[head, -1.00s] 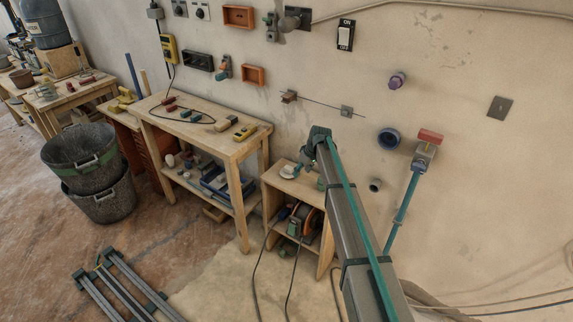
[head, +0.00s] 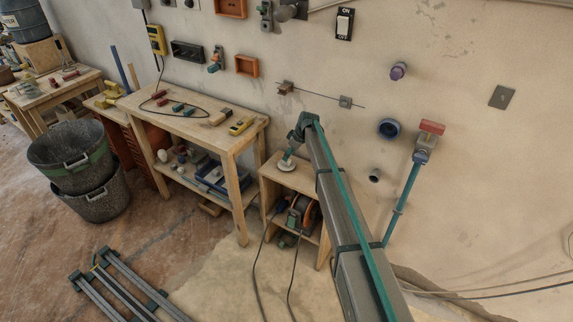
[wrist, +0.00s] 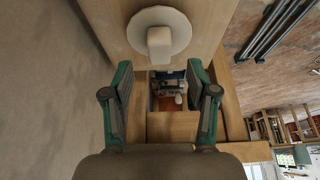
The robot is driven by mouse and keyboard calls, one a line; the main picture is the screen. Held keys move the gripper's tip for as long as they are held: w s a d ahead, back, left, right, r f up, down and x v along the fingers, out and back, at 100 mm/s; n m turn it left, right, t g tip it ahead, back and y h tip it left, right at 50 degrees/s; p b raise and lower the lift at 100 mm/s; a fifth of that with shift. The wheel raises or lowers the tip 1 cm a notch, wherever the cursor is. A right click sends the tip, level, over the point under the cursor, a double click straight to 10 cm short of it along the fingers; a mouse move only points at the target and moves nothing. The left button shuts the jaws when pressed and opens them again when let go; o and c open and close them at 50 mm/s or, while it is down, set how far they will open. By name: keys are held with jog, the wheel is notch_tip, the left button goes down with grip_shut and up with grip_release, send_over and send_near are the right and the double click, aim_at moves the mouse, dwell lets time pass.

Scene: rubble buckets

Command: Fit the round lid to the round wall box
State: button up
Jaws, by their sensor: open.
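The round lid (head: 287,168) is a pale disc lying on the top of the small wooden shelf unit. In the wrist view it shows as a white disc with a block-like grip (wrist: 160,44) on its face. My gripper (wrist: 158,76) is open and empty, with its two fingers apart and the lid beyond the fingertips. In the head view my gripper (head: 289,157) is just above the lid; whether it touches is too small to tell. The round wall box (head: 388,128) is a blue ring fixed to the wall, right of my arm.
The small shelf unit (head: 284,177) stands against the wall, with a cable reel (head: 302,212) below. A workbench (head: 190,125) stands to its left. A valve with a red handle (head: 432,127) and a grey pipe stub (head: 375,175) flank the wall box.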

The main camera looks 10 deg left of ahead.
jog(key=shift+p+x, duration=0.95)
jog(key=shift+x, duration=1.7)
jog(key=shift+c, duration=0.3)
grip_shut()
